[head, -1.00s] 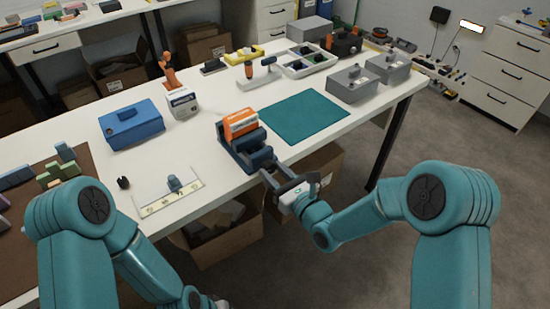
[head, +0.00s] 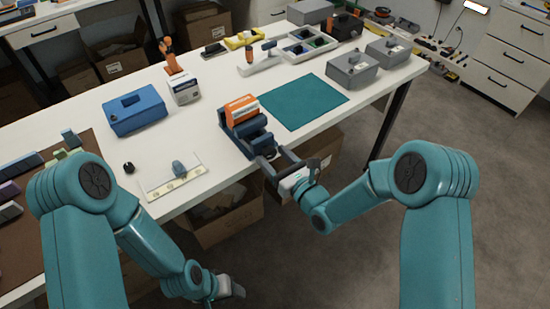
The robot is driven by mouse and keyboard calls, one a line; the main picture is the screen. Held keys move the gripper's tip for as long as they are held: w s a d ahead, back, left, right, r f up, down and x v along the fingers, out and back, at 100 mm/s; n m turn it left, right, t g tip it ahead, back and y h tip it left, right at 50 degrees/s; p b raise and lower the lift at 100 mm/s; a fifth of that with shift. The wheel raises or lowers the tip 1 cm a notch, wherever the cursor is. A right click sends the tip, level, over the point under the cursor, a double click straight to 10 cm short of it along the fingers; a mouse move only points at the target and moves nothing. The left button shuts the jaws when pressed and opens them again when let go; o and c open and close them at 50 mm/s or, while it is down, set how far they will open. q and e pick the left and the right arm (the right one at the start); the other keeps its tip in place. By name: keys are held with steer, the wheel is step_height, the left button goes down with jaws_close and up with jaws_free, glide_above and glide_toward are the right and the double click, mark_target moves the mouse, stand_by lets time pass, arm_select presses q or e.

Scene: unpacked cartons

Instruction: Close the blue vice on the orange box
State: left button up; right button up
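The blue vice (head: 252,142) stands near the front edge of the white table. The orange box (head: 240,108), with a white label band, sits upright in it, toward its back. Whether the front jaw touches the box is hard to tell. My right gripper (head: 270,161) is at the vice's front end, by the table edge. Its two dark fingers are spread, with a gap between them. The vice's handle is not clear between the fingers. My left gripper (head: 232,287) hangs low in front of the table, away from the vice. It is small and its fingers are unclear.
A teal mat (head: 295,101) lies right of the vice. A blue case (head: 136,110) and a white box (head: 184,90) stand to the left. Grey boxes (head: 352,69) are at the right end. A white plate with a grey knob (head: 175,180) lies at the front. Open cartons (head: 228,223) stand below.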

steer(key=b+v, duration=0.1)
steer(key=v, duration=1.5)
steer(key=shift+s, duration=0.2)
steer(key=shift+d, duration=0.1)
